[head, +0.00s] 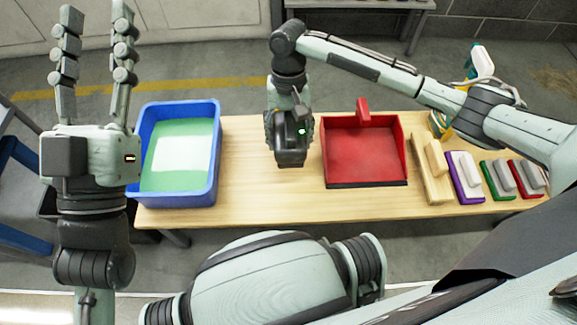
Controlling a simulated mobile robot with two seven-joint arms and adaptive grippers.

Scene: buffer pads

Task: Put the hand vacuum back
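I cannot make out a hand vacuum for certain in the head view. My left gripper (94,20) points upward at the left, its two fingers wide apart with nothing between them. My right gripper (290,150) points down over the middle of the wooden table (260,203), between a blue bin and a red dustpan. Its dark body hides its fingers and whatever is under them, so I cannot tell whether it holds anything.
The blue bin (213,160) holds green liquid with a pale reflection. The red dustpan (365,150) lies right of centre. Several brushes or pads (465,175) line the right end. A white-and-teal item (481,62) shows behind my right arm. The front middle of the tabletop is clear.

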